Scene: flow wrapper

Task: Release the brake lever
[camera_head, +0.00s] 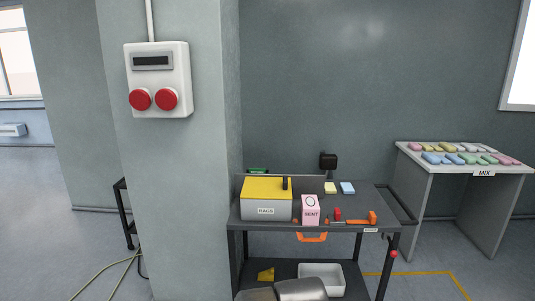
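A dark grey cart (372,197) stands right of the pillar. A small red knob (393,254) shows at the cart's right front leg, with a dark bar running up from it. This may be the brake lever, but it is too small for me to tell its position. An orange handle-like piece (312,237) is under the cart's front edge. My gripper is not in view; only a grey rounded part, likely of my arm, shows at the bottom edge in front of the cart's lower shelf.
On the cart are a yellow-topped grey box (266,189), a pink box (311,209) and an orange tool (352,219). A white bin (321,276) sits on its lower shelf. A pillar (182,190) stands left, a table of coloured pieces (415,166) right.

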